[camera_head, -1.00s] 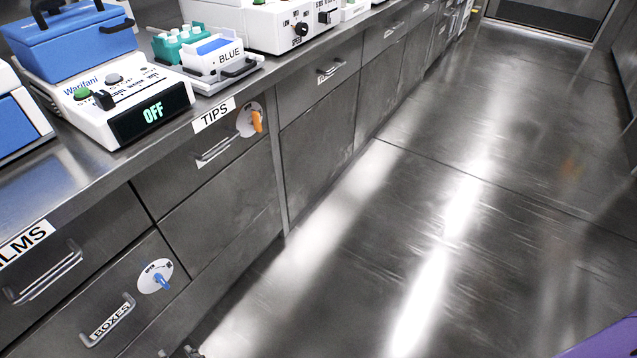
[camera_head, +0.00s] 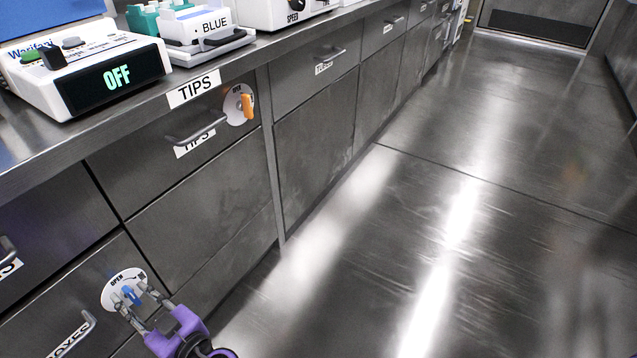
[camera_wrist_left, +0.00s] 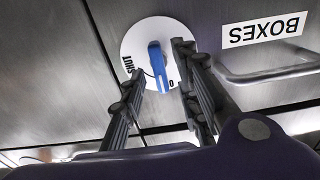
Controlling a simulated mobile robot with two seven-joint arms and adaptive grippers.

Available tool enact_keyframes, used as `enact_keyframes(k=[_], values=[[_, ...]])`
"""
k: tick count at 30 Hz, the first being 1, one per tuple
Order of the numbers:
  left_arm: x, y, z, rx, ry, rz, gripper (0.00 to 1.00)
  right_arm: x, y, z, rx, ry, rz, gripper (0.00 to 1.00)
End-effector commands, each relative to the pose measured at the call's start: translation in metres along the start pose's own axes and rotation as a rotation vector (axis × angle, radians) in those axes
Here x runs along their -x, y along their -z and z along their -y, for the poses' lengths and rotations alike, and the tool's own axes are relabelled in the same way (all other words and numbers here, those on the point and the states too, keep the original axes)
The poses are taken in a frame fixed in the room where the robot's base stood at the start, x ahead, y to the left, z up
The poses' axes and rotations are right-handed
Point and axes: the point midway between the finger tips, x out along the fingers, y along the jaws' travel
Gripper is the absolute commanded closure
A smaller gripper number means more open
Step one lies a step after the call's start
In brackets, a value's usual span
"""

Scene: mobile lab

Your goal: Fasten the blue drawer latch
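The blue latch (camera_head: 131,294) sits on a round white dial (camera_head: 113,290) marked OPEN, on the lower drawer front with the BOXES label. My left gripper (camera_head: 139,296) is at the dial, with its fingers on either side of the latch. In the left wrist view the blue latch (camera_wrist_left: 157,66) stands between the two fingers (camera_wrist_left: 160,62). Gaps show beside the latch, so the gripper looks open around it. Whether a finger touches it is unclear. The wrist view's dial (camera_wrist_left: 135,45) shows SHUT at its left; a finger partly covers the other marking. My right gripper is not in view.
The BOXES drawer handle (camera_wrist_left: 265,75) is beside the dial. Above is the TIPS drawer (camera_head: 150,165) with an orange latch (camera_head: 247,106). A white device (camera_head: 85,75) reading OFF stands on the counter. The floor (camera_head: 400,240) to the right is clear.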

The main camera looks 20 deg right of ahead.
Motion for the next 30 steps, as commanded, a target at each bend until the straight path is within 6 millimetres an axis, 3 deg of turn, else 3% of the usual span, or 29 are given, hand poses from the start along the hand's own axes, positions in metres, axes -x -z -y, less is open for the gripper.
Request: enact_keyframes(k=[11, 18, 30], values=[[-0.0086, -0.0006, 0.0005, -0.001, 0.000, 0.002, 0.70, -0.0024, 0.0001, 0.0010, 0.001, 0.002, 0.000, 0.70], [-0.0084, -0.0007, 0.0005, -0.001, 0.000, 0.002, 1.00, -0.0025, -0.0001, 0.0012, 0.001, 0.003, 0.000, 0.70], [-0.0082, -0.0010, 0.0002, -0.033, 0.001, 0.002, 1.00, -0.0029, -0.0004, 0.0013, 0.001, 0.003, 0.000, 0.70]])
